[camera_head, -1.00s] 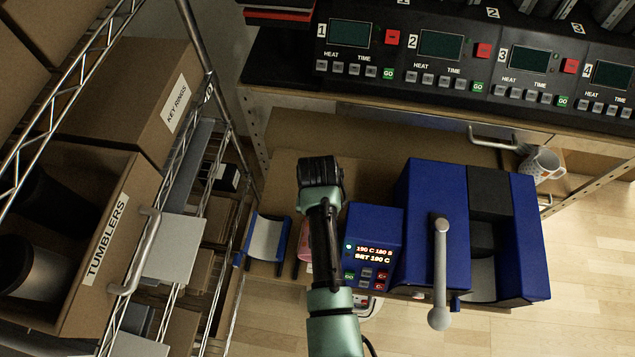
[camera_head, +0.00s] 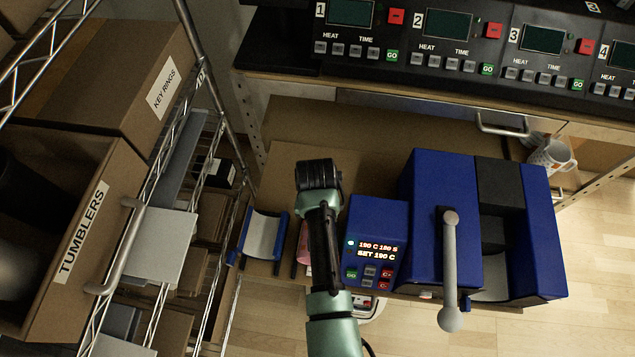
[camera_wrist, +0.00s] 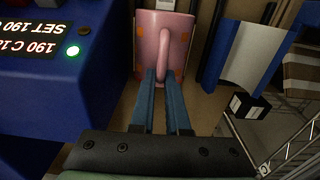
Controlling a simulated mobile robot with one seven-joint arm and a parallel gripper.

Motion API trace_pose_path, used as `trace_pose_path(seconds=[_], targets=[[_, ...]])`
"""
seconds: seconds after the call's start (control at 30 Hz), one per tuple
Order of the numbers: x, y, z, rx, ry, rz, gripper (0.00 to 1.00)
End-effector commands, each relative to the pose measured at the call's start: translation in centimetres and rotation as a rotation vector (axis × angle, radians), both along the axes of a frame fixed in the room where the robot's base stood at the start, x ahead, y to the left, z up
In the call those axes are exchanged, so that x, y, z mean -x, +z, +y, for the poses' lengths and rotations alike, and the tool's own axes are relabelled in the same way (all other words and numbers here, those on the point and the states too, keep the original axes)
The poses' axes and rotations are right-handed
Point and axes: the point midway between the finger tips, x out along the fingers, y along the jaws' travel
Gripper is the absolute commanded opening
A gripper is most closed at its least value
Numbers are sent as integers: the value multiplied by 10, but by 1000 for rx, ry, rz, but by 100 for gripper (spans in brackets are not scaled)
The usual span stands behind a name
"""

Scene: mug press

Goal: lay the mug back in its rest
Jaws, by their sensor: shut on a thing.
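A pink mug with orange spots (camera_wrist: 176,38) shows at the top middle of the wrist view, its handle towards me. My gripper (camera_wrist: 162,84) is shut on the mug's handle, one blue-grey finger on each side. In the head view only a pink sliver of the mug (camera_head: 303,243) shows beside my arm, which hides the rest of it and my fingers. A blue cradle with a pale curved lining (camera_head: 264,236), which looks like the rest, stands just left of the mug. The cradle is right of the mug in the wrist view (camera_wrist: 248,52). I cannot tell whether the mug touches the table.
A blue control box (camera_head: 375,235) with a lit display stands close right of my arm. Beyond it is a large blue press (camera_head: 432,190) with a grey lever (camera_head: 449,270). A wire rack with boxes (camera_head: 150,80) borders the left. A white mug (camera_head: 552,155) stands back right.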

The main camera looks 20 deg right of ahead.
Motion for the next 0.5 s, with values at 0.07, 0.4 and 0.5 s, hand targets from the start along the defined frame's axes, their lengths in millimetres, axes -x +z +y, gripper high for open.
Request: trace_pose_path(seconds=[0.07,0.4,0.5], targets=[[-1,1,0,0,0,-2,0],[-1,1,0,1,0,-1,48],[0,1,0,1,0,-1,48]])
